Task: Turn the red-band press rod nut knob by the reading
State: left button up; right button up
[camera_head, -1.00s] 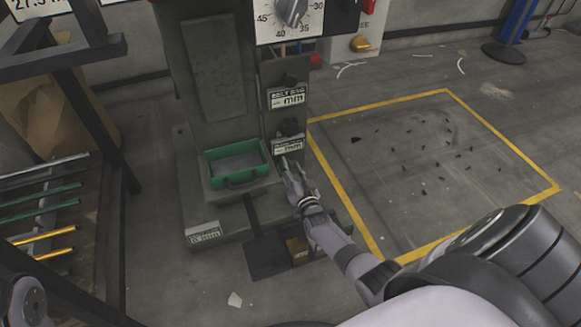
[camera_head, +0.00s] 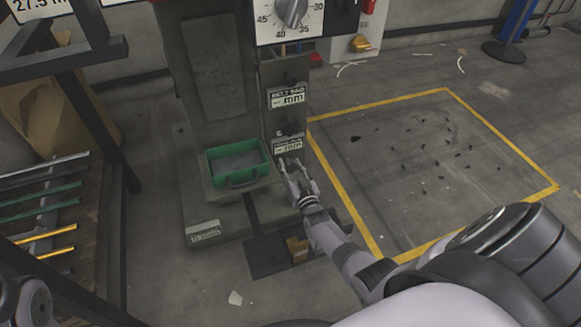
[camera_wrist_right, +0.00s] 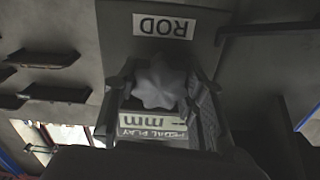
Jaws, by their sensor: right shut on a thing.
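The press (camera_head: 215,75) is a tall grey-green column with a green tray (camera_head: 240,178) at its front. My right gripper (camera_head: 292,166) is low on the press's right side, just below the pedal play label (camera_head: 288,145). In the right wrist view, a pale grey lobed knob (camera_wrist_right: 160,82) sits between the fingers of my right gripper (camera_wrist_right: 158,108), which is shut on it. A plate reading ROD (camera_wrist_right: 163,25) is beside the knob, upside down. The gripper hides the knob in the head view. I see no red band on the press. My left gripper is out of view.
A dial (camera_head: 292,14) is at the top of the press, and a belt sag label (camera_head: 288,96) reads dashes and mm. A rack of bars (camera_head: 45,205) stands at left. A yellow-outlined floor area (camera_head: 430,170) at right holds only small dark debris.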

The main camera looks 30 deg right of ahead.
jog(key=shift+f, duration=0.1)
jog(key=o, duration=0.9)
